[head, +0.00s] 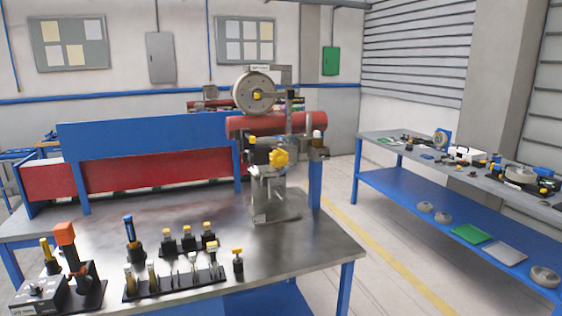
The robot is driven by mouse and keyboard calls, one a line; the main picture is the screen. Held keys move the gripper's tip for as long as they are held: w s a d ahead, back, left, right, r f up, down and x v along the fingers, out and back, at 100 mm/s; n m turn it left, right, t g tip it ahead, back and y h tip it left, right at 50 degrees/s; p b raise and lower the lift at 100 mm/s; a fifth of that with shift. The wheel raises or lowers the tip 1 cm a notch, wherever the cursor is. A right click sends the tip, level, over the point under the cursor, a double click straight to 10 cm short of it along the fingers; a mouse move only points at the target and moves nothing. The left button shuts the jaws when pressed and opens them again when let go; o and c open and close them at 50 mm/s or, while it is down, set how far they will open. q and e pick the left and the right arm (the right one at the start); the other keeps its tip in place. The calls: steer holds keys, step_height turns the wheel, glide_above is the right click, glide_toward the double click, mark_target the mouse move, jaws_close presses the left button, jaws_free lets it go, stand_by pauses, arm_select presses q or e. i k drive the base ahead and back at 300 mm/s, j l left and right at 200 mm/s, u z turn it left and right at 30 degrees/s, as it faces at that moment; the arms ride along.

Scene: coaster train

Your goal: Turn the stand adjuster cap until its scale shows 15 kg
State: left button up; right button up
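A metal stand (274,190) rises from the far right part of the steel workbench (190,225). A yellow lobed knob (279,158) faces me on the stand. I cannot tell whether this knob is the adjuster cap, and no scale is readable at this size. Above it a red horizontal cylinder (275,124) crosses the stand, with a grey wheel (254,93) with a yellow centre above that. Neither of my grippers is in view, and nothing is seen touching the stand.
A black rack (175,284) with several upright tools is at the bench's front. An orange-topped lever (66,238) stands left of it. Small yellow-topped pieces (188,239) stand behind the rack. A second bench (420,160) with parts is at right. The bench's right front is clear.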

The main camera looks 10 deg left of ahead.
mark_target(279, 157)
steer(key=j+z, duration=0.25)
steer(key=j, duration=1.95)
steer(key=i+j, duration=0.15)
steer(key=j, duration=0.2)
steer(key=i+j+z, duration=0.1)
steer(key=i+j, duration=0.25)
steer(key=j, duration=0.3)
